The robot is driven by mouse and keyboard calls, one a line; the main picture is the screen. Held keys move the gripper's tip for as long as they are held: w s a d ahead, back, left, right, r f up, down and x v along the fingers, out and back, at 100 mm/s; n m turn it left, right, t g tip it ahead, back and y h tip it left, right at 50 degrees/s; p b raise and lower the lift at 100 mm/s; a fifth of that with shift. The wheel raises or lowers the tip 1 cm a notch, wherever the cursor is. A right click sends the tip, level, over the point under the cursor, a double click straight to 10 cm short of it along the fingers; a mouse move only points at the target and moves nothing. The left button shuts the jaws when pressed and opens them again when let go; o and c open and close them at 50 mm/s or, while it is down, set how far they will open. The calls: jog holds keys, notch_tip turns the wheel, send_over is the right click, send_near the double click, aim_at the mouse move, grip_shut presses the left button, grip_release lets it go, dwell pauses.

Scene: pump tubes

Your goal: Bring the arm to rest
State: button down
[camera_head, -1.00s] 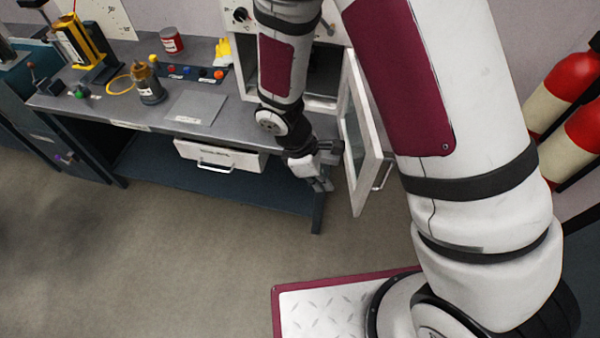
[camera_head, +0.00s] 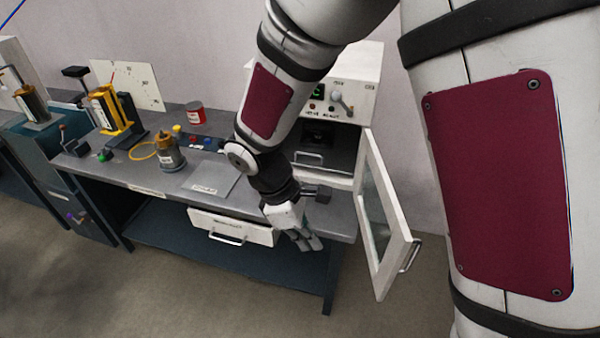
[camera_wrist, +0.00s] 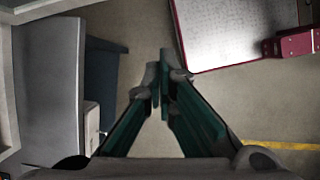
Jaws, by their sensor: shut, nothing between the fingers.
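My arm reaches down in front of the workbench (camera_head: 150,180). My gripper (camera_head: 314,244) points downward near the bench's front edge, right of the drawer and left of the open cabinet door. In the wrist view my gripper (camera_wrist: 160,88) is shut, its fingertips together with nothing between them, over bare floor.
The white cabinet (camera_head: 358,92) has its door (camera_head: 385,220) hanging open close to my gripper. The drawer (camera_head: 232,228) sticks out slightly. Floor in front is clear.

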jog(key=s+d+r+m+t+y, duration=0.1)
jog(key=d+r+m, duration=0.3)
jog(key=r, duration=0.4)
jog(key=s+d+r+m+t+y, duration=0.1)
jog(key=d+r+m+t+y, duration=0.1)
jog(key=d+r+m, duration=0.45)
jog(key=s+d+r+m+t+y, duration=0.1)
jog(key=s+d+r+m+t, duration=0.2)
jog(key=s+r, duration=0.6)
jog(key=shift+d+r+m+t, duration=0.35)
jog(key=shift+r+m, duration=0.3)
jog(key=shift+m, duration=0.2)
jog(key=c, duration=2.3)
grip_release()
